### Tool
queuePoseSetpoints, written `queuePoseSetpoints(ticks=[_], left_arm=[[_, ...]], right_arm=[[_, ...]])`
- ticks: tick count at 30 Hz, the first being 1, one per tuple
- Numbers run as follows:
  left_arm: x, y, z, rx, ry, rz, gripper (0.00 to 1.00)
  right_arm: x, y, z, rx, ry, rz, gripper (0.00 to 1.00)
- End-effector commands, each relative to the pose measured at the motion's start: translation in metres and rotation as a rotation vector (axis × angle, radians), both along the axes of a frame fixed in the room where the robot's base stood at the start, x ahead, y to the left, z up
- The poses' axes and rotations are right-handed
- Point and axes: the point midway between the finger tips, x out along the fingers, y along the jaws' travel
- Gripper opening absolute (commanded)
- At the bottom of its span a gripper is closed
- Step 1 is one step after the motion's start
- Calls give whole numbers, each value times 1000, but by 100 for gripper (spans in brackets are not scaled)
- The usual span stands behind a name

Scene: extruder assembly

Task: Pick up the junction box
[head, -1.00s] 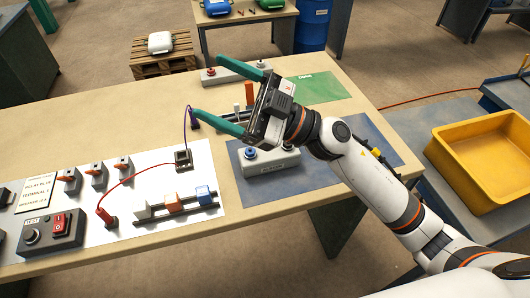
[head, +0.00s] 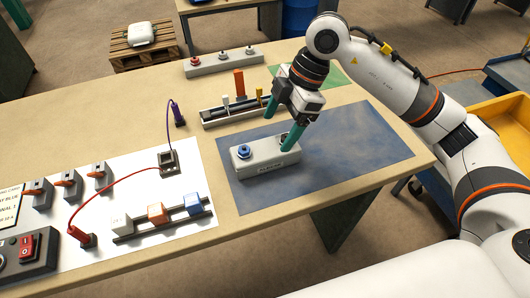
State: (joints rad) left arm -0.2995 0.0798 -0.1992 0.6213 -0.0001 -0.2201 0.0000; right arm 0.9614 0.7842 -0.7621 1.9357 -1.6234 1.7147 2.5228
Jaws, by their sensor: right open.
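A grey box (head: 258,155) with a blue knob at its left end and a label on its front lies on the blue mat (head: 350,150); it looks like the junction box. My right gripper (head: 277,132) points down at the right end of this box, with its teal fingers apart. One finger overlaps the box's right knob in the picture and partly hides it. I cannot tell whether the fingers touch the box. Nothing is held between them. My left gripper is not in view.
A similar grey box (head: 222,62) with several knobs stands at the back. A rack with an orange block (head: 239,83) stands behind the mat. A white panel (head: 130,185) with wires and switches lies at left. The mat's right part is clear.

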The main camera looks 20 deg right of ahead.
Motion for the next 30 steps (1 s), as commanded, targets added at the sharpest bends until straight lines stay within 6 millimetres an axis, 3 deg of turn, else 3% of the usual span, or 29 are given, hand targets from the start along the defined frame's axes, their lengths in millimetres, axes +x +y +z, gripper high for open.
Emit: queuePoseSetpoints(ticks=[3,11,18,27,30], left_arm=[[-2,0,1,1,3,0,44],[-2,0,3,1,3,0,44],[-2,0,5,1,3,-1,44],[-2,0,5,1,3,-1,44],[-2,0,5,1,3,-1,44]], right_arm=[[-1,8,-18,2,3,3,82],[-2,16,-37,3,2,4,82],[-3,30,-69,4,3,3,82],[-2,33,-75,3,-1,4,82],[-2,33,-75,3,-1,4,69]])
